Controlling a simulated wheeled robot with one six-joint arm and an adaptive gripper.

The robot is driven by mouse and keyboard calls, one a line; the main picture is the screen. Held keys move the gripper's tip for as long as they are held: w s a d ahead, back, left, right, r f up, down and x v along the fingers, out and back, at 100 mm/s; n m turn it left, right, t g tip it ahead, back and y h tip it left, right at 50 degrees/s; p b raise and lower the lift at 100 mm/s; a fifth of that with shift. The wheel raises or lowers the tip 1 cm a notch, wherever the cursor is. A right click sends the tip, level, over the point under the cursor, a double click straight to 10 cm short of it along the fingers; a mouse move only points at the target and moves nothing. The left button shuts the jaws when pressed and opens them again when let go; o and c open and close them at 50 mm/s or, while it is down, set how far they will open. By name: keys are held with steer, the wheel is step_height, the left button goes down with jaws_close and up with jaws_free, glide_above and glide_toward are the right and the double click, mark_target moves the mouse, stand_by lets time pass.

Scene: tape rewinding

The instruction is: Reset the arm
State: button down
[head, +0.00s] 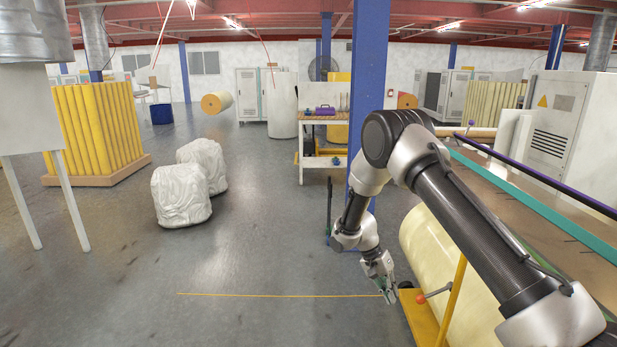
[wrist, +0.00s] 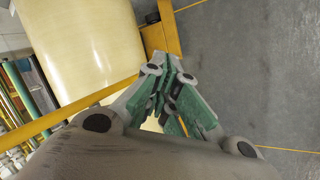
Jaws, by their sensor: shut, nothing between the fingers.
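My gripper (head: 389,292) hangs low at the end of my bent arm, right of centre in the head view. Its fingers point down and are shut with nothing between them. In the wrist view my gripper (wrist: 168,92) shows its green-sided fingers close together. A large cream roll (head: 432,255) lies just right of my gripper in the head view. The roll (wrist: 85,45) fills the upper left of the wrist view, beside a yellow frame (wrist: 168,25). A red knob (head: 421,299) on a lever stands close to the right of my gripper.
A blue pillar (head: 368,90) rises behind my arm. A machine with a teal rail (head: 530,205) and a purple rail (head: 545,180) is at right. White wrapped bundles (head: 181,195) stand at left. The grey floor (head: 270,245) with a yellow line (head: 270,295) is clear.

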steer(key=s+d+r+n+y, duration=0.1)
steer(key=s+d+r+n, duration=0.15)
steer(key=s+r, duration=0.4)
steer(key=s+d+r+n+y, duration=0.1)
steer(key=s+r+n, duration=0.2)
steer(key=r, duration=0.7)
steer(key=s+d+r+n+y, duration=0.15)
steer(key=s+r, duration=0.25)
steer(key=r, duration=0.4)
steer(key=s+d+r+t, duration=0.2)
steer(key=s+r+t, duration=0.1)
steer(key=s+r, duration=0.5)
steer(key=s+d+r+t+y, duration=0.1)
steer(key=s+d+r+t, duration=0.2)
steer(key=s+r, duration=0.6)
steer(key=shift+s+d+t, duration=0.2)
steer(key=shift+s+t, duration=0.55)
steer(key=shift+t, duration=0.05)
steer(key=shift+y, duration=0.25)
